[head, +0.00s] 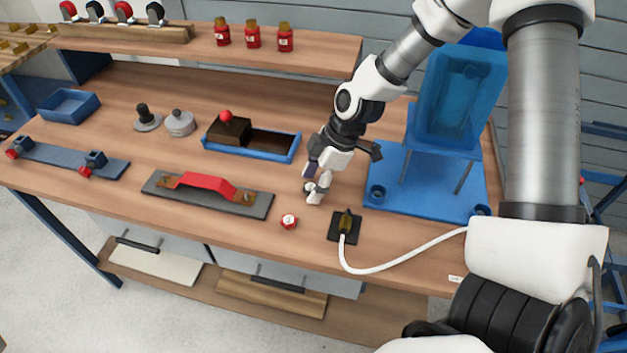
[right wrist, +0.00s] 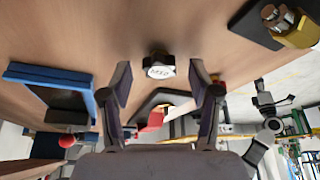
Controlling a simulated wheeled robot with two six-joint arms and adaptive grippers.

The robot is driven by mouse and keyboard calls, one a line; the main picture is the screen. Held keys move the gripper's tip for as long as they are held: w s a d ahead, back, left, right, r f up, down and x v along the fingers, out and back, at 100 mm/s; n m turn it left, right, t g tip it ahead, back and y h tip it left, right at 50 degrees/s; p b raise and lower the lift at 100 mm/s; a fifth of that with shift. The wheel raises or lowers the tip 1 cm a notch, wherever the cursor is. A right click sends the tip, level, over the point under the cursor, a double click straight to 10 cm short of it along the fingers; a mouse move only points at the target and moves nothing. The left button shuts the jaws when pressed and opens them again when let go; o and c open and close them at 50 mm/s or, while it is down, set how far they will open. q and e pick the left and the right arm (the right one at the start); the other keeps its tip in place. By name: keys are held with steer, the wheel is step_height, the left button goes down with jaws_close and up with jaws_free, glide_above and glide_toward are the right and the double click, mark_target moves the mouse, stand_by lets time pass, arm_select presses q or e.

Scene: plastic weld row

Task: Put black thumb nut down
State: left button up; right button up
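The black thumb nut (right wrist: 158,66), with a pale marked top, appears to stand on the bench between the fingertips of my right gripper (right wrist: 160,80). A gap shows on each side of it in the right wrist view, so the fingers are spread and not closed on it. In the head view my right gripper (head: 316,184) points down at the bench, in front of the blue tray with the brown block. There its fingers mostly hide the nut. My left gripper is not in view.
A red cap with a white top (head: 289,222) and a black plate with a cabled fitting (head: 342,227) lie close in front. A red-handled float (head: 208,188) is left, the blue tray (head: 290,149) behind, a blue stand (head: 428,185) right. Bare wood surrounds the gripper.

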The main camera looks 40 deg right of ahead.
steer(key=shift+r+p, duration=0.3)
steer(key=shift+r, duration=0.05)
steer(key=p+v, duration=0.2)
steer(key=v, duration=0.1)
steer(key=shift+r, duration=0.25)
steer(key=v, duration=0.8)
steer(key=shift+p, duration=0.3)
steer(key=shift+s+d, duration=0.1)
steer(key=shift+d, duration=0.05)
steer(key=shift+r, duration=0.1)
